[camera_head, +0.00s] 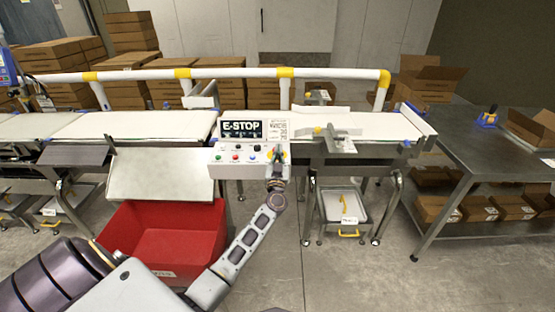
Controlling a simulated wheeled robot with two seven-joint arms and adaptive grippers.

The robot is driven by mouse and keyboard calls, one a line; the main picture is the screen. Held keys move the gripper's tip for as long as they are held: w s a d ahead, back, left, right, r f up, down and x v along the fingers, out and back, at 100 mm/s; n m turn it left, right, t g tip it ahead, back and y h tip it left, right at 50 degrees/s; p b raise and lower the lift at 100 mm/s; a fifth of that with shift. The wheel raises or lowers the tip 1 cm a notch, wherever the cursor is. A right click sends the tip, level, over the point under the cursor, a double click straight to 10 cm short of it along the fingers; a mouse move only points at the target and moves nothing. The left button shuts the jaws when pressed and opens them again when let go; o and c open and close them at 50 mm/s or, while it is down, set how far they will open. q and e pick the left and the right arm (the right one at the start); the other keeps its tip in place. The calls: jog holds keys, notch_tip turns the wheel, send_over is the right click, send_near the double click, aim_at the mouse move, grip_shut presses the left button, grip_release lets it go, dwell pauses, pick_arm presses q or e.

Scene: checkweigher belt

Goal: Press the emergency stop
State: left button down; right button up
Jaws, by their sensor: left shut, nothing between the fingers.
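A light grey control box (222,170) with small coloured buttons stands at the front of the belt. A black and white E-STOP sign (242,129) is fixed above it. My left gripper (276,155) is shut and empty at the right end of the box's face. It covers that part of the panel, with a little yellow showing beside the fingers. The emergency stop button itself is hidden or too small to tell, and I cannot tell whether the fingertips touch it. My right gripper is not in view.
White conveyor belts (160,125) run across the middle, with a white and yellow guard rail (230,73) behind. A red bin (165,243) stands below left. A steel table (490,150) is at right. Cardboard boxes (125,62) are stacked behind. Floor at front centre is clear.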

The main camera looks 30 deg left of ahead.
pick_arm(q)
jog(key=v, duration=0.3)
jog(key=shift+s, duration=0.1)
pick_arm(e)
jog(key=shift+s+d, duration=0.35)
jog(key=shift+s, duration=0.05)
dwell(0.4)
